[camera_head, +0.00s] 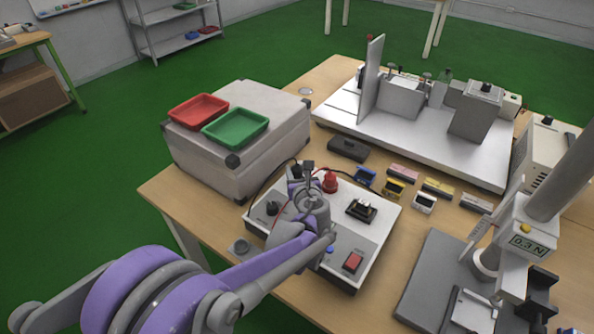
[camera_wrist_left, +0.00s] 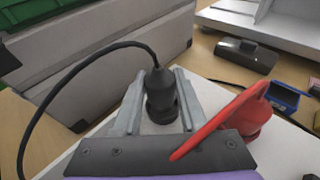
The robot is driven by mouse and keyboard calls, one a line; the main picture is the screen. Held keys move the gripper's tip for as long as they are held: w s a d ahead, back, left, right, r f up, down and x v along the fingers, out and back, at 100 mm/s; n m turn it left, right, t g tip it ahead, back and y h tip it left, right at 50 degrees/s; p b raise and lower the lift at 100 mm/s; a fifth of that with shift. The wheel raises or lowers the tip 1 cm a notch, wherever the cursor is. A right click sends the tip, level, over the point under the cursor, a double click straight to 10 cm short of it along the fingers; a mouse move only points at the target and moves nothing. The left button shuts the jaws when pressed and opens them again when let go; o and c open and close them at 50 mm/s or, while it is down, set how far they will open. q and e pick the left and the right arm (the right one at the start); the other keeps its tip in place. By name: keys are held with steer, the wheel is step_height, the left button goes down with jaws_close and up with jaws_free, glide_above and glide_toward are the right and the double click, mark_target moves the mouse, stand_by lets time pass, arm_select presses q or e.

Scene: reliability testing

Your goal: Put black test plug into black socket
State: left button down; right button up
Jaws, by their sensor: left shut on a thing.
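My left gripper (camera_head: 300,175) is over the back edge of the white test box (camera_head: 371,242). In the left wrist view its two grey fingers (camera_wrist_left: 159,78) are shut on the black test plug (camera_wrist_left: 160,92), which has a black cable curving off to the left. A dark round base shows below the plug, close against it; I cannot tell whether this is the black socket or whether the plug is seated in it. In the head view my gripper mostly hides the plug and socket. My right gripper is not in view.
The box also carries a black knob (camera_head: 272,208) and a red switch (camera_head: 352,262). A grey case with red (camera_head: 198,110) and green trays (camera_head: 236,127) stands behind left.

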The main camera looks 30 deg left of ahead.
arm_select(q)
steer(key=shift+f+b, duration=0.4)
steer(key=shift+f, duration=0.2)
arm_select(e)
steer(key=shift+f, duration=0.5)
arm_select(q)
steer(key=c, duration=0.7)
jaws_free()
steer(key=shift+c, duration=0.2)
steer(key=shift+p+v, duration=1.55)
steer(key=shift+v, duration=3.95)
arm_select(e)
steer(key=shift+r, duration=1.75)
